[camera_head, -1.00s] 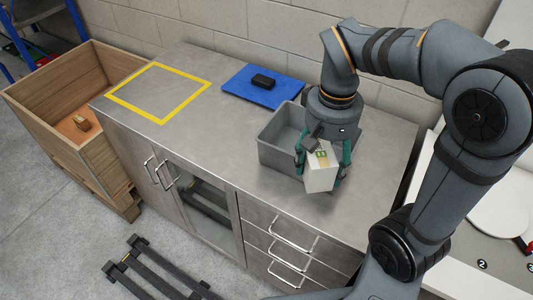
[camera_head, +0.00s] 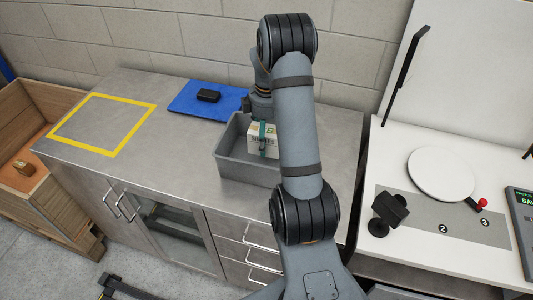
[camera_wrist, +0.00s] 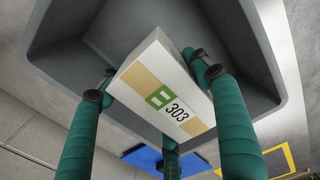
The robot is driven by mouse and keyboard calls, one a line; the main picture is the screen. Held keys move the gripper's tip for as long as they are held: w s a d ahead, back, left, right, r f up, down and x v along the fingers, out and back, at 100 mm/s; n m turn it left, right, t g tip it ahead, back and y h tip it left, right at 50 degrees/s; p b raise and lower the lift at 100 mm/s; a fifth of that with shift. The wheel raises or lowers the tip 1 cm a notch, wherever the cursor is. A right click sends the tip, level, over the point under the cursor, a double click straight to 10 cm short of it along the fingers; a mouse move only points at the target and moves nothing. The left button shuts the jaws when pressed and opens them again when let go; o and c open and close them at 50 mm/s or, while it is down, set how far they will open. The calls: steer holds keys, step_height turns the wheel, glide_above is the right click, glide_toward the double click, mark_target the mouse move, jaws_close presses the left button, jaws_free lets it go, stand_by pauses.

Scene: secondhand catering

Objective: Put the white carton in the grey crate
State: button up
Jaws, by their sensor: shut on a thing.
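The white carton (camera_head: 264,139), with a tan strip, a green mark and the number 303, is held by my gripper (camera_head: 262,137). In the wrist view the green fingers of my gripper (camera_wrist: 160,95) close around the carton (camera_wrist: 163,85). The grey crate (camera_head: 231,165) stands on the steel counter. The carton is over the crate's opening, and the crate's inside (camera_wrist: 85,35) shows behind it in the wrist view. My arm hides the crate's right part. I cannot tell whether the carton touches the crate's floor.
A yellow-taped square (camera_head: 117,150) marks the counter's left. A wooden bin (camera_head: 45,105) stands far left. A white table (camera_head: 400,144) with a round plate (camera_head: 440,174) is at right.

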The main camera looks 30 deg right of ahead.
mark_target(267, 127)
steer(key=shift+f+p, duration=0.45)
steer(key=shift+f, duration=2.5)
steer(key=shift+f, duration=0.1)
steer(key=o, duration=1.3)
steer(key=shift+o, duration=0.7)
steer(key=shift+w+r, duration=0.1)
steer(key=shift+r, duration=0.45)
step_height(267, 127, up, 11)
steer(key=shift+r+b, duration=0.1)
steer(key=shift+b, duration=0.35)
